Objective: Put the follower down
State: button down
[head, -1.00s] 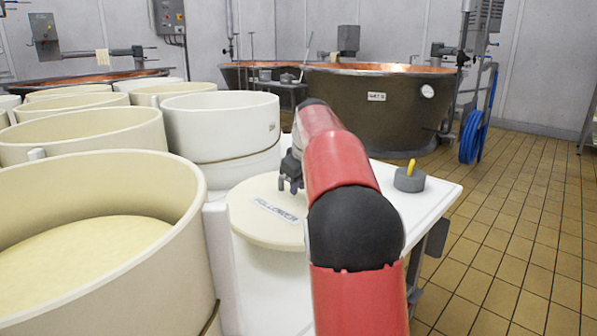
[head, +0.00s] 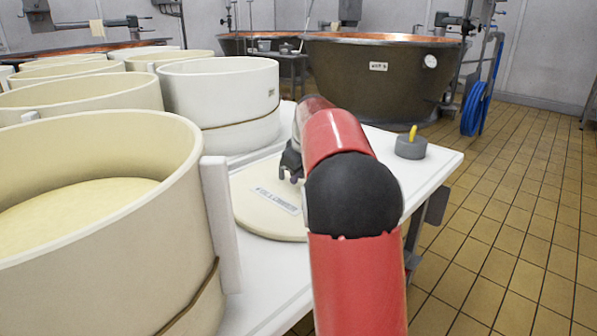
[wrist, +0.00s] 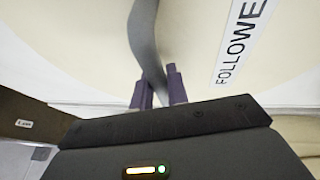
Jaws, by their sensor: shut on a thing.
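The follower (head: 262,222) is a pale round disc with a white "FOLLOWER" label. In the head view it lies flat, low over the white table (head: 270,310), and looks to be on it, though I cannot see contact all round. My gripper (head: 291,170) is above its far side, partly hidden by my red arm. In the wrist view, my gripper (wrist: 158,92) is shut on a grey strap-like handle (wrist: 143,38) across the follower's top, and the label (wrist: 240,35) is to the right.
Tall cream moulds (head: 215,90) crowd the left, and the nearest large one (head: 130,240) stands close to the follower. A grey weight with a yellow handle (head: 411,147) stands at the table's right corner. A copper vat (head: 375,85) is behind. Tiled floor is clear at right.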

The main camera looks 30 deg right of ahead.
jog(key=shift+r, duration=0.1)
jog(key=c, duration=1.4)
grip_release()
jog(key=shift+o, duration=0.2)
jog(key=p+v, duration=0.2)
jog(key=v, duration=1)
